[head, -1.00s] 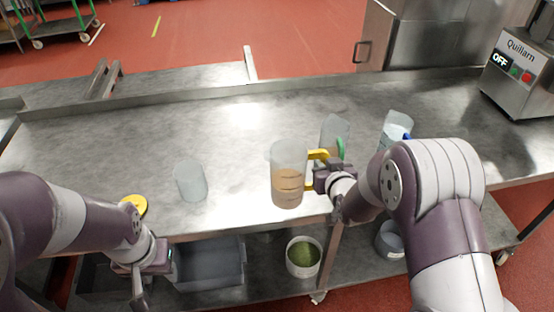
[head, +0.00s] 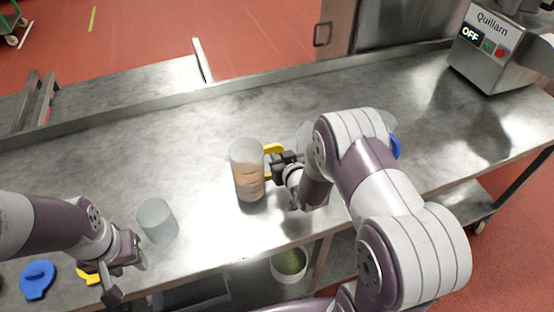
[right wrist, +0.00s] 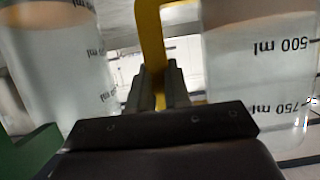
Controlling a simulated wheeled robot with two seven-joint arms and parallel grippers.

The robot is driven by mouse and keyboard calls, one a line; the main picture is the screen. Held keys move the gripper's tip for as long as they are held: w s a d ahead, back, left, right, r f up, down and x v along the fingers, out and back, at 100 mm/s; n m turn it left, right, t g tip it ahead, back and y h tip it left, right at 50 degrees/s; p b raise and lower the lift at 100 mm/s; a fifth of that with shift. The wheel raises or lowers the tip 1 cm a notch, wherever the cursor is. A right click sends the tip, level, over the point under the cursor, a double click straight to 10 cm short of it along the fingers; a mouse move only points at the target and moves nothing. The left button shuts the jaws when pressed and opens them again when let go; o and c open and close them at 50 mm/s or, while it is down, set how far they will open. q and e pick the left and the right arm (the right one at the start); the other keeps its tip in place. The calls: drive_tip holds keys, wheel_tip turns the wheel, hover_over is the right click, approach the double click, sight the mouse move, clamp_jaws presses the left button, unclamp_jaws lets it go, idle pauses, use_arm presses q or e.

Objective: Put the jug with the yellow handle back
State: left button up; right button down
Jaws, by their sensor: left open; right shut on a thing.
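The clear jug with the yellow handle (head: 247,172) holds light brown contents and looks upright over the steel table. My right gripper (head: 284,161) is shut on its yellow handle (head: 273,148), to the right of the jug body. In the right wrist view the handle (right wrist: 151,40) runs up from between the fingers, with the marked jug wall (right wrist: 258,75) at right. Whether the jug's base touches the table I cannot tell. My left gripper (head: 128,279) is open and empty near the table's front edge.
A clear empty container (head: 157,220) stands near my left gripper. A yellow lid (head: 89,275) and a blue lid (head: 37,279) lie at front left. My right arm partly hides another jug (head: 305,136) and a blue handle (head: 395,147). The table's back middle is clear.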

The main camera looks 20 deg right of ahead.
drive_tip(key=shift+w+f, duration=0.35)
drive_tip(key=shift+f, duration=0.55)
drive_tip(key=shift+s+r, duration=0.15)
drive_tip(key=shift+s, duration=0.25)
drive_tip(key=shift+f, duration=0.2)
drive_tip(key=c, duration=1.1)
unclamp_jaws()
drive_tip(key=shift+w+f, duration=0.1)
drive_tip(key=shift+w, duration=0.1)
drive_tip(key=shift+s, duration=0.1)
